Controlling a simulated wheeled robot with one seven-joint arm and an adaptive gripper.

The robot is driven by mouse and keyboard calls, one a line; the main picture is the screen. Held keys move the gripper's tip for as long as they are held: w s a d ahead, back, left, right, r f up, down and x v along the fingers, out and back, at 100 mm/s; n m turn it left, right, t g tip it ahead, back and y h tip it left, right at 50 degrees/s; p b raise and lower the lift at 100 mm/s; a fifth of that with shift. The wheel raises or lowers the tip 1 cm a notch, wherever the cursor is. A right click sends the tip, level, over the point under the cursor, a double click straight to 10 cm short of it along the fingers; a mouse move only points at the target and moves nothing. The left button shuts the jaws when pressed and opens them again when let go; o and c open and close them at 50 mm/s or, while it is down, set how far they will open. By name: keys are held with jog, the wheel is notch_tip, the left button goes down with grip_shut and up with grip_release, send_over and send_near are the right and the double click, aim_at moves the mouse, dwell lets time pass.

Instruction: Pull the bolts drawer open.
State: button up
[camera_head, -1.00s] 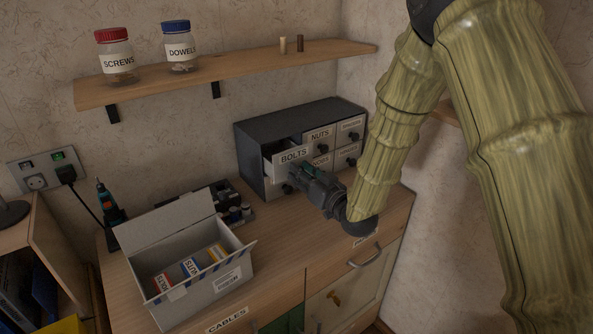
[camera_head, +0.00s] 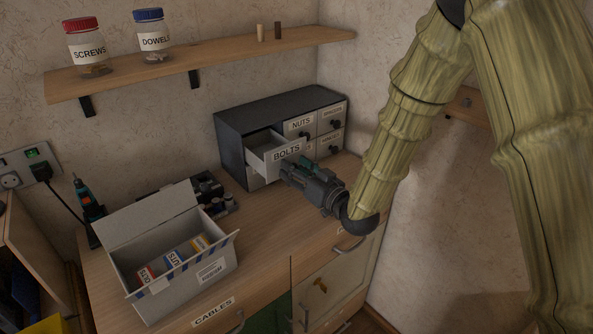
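The bolts drawer (camera_head: 286,150) is the upper left drawer of a dark cabinet (camera_head: 233,135) on the workbench. It stands well out of the cabinet, and its open inside shows behind the label. My gripper (camera_head: 289,170) is at the lower part of the drawer's front, where its knob would be. The fingertips and the knob are hidden by the gripper's body and the drawer front, so I cannot see whether the fingers are closed on the knob.
The cabinet's other drawers, such as nuts (camera_head: 300,123), are shut. An open white box (camera_head: 190,285) with small cartons stands at the front left of the workbench (camera_head: 262,240). A shelf (camera_head: 215,62) with two jars hangs above. A wall is close on the right.

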jog(key=shift+s+f, duration=0.1)
jog(key=shift+s, duration=0.05)
jog(key=v, duration=1.1)
jog(key=shift+s+d, duration=0.25)
jog(key=shift+d, duration=0.05)
jog(key=s+d+f+m+g+h, duration=0.1)
jog(key=s+d+f+g+h, duration=0.2)
jog(key=f, duration=0.6)
jog(key=s+d+f+m+h, duration=0.2)
jog(key=s+d+f, duration=0.25)
jog(key=f, duration=0.55)
jog(key=s+d+f+m+g+h, duration=0.1)
jog(key=s+d+f+g+h, duration=0.2)
jog(key=f, duration=0.6)
jog(key=s+d+f+g+h, duration=0.1)
jog(key=s+d+f+g, duration=0.1)
jog(key=s, duration=0.7)
jog(key=s+d+f+m+g+h, duration=0.1)
jog(key=s+d+f+g, duration=0.1)
jog(key=s+d+f, duration=0.2)
jog(key=s+d+f+m+g+h, duration=0.1)
jog(key=s+d+f+g+h, duration=0.1)
jog(key=s+f, duration=0.6)
jog(key=s+d+g, duration=0.1)
jog(key=s, duration=0.4)
jog(key=shift+s+d, duration=0.15)
jog(key=shift+s, duration=0.15)
